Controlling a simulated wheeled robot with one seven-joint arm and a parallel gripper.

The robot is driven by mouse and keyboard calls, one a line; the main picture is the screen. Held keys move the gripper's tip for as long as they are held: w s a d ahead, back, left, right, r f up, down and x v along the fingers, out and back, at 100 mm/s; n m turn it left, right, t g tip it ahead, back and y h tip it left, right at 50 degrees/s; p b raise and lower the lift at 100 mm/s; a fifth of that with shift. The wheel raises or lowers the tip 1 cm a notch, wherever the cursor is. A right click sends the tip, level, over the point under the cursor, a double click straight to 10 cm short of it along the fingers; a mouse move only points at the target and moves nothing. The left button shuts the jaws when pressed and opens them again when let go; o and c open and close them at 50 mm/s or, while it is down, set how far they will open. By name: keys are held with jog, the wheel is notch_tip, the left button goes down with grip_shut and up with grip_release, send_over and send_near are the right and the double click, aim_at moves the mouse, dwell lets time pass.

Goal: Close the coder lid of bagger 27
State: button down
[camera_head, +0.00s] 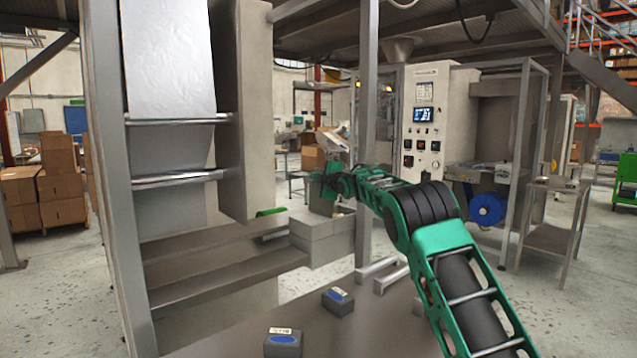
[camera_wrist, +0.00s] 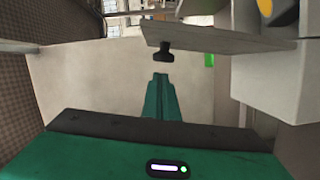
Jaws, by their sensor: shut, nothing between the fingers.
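The bagger (camera_head: 185,120) stands at the left with a silver film sheet down its front. A grey box (camera_head: 322,238), which looks like the coder, juts from its right side; its lid's exact angle is unclear there. In the wrist view a thin grey plate (camera_wrist: 225,38), likely the lid, stands raised and tilted, with a black knob (camera_wrist: 163,52) at its near edge. My green gripper (camera_wrist: 160,78) is shut and empty, its tips just short of the knob and apart from it. In the head view my gripper (camera_head: 318,177) is above the grey box. No bagger number is readable.
Two dark boxes with blue tops, one nearer (camera_head: 283,342) and one farther (camera_head: 338,301), sit on the table in front. A grey post (camera_head: 366,120) rises close beside my arm. A control cabinet (camera_head: 424,120) and a metal stand (camera_head: 548,215) are at the right.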

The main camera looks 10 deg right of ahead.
jog(key=shift+w+d+f, duration=0.2)
jog(key=shift+w+d, duration=0.2)
jog(key=shift+d, duration=0.25)
